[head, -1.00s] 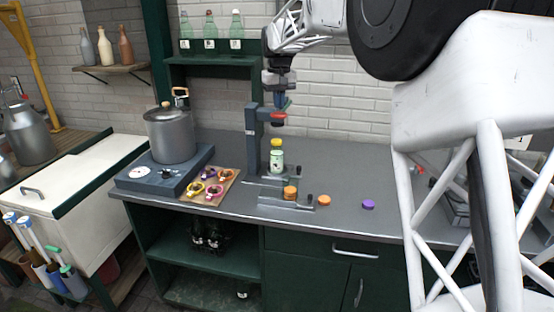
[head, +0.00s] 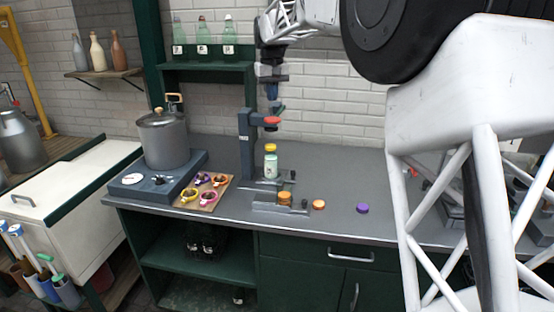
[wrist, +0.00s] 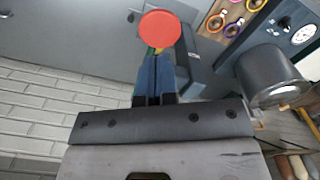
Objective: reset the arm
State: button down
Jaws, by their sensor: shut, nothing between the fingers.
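My gripper (head: 272,90) hangs above the capping press (head: 246,140), its blue fingers pointing down. In the wrist view the fingers (wrist: 154,78) are closed together with nothing between them. The red round head (head: 272,120) of the press is just below the fingertips; it also shows as a red disc (wrist: 160,28) beyond them in the wrist view. Whether the fingertips touch anything there is hard to tell, but a gap seems to show. A small bottle with a yellow cap (head: 270,162) stands upright under the press head.
A pot (head: 162,138) sits on a burner unit (head: 150,182) at left. A board (head: 217,198) holds several coloured rings. An orange lid (head: 319,204) and a purple lid (head: 362,208) lie on the counter (head: 335,170). Shelf bottles (head: 203,33) stand behind. The counter's back right is clear.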

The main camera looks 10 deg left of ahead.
jog(key=shift+s+d+r, duration=0.15)
jog(key=shift+s+d, duration=0.1)
jog(key=shift+d, duration=0.2)
jog(key=s+d+m+t, duration=0.1)
jog(key=s+d+m, duration=0.2)
jog(key=s+d, duration=2)
jog(key=s+d+f+m, duration=0.1)
jog(key=s+d+f, duration=0.3)
jog(key=s, duration=0.5)
jog(key=s+d+f+m+t, duration=0.1)
jog(key=s+d+f, duration=0.4)
jog(key=s, duration=0.5)
jog(key=s+d+f+m, duration=0.1)
jog(key=s+d+f, duration=0.4)
jog(key=s, duration=0.5)
jog(key=shift+s+f+t, duration=0.25)
jog(key=shift+f+t, duration=0.05)
jog(key=shift+f, duration=0.35)
jog(key=c, duration=1.8)
grip_release()
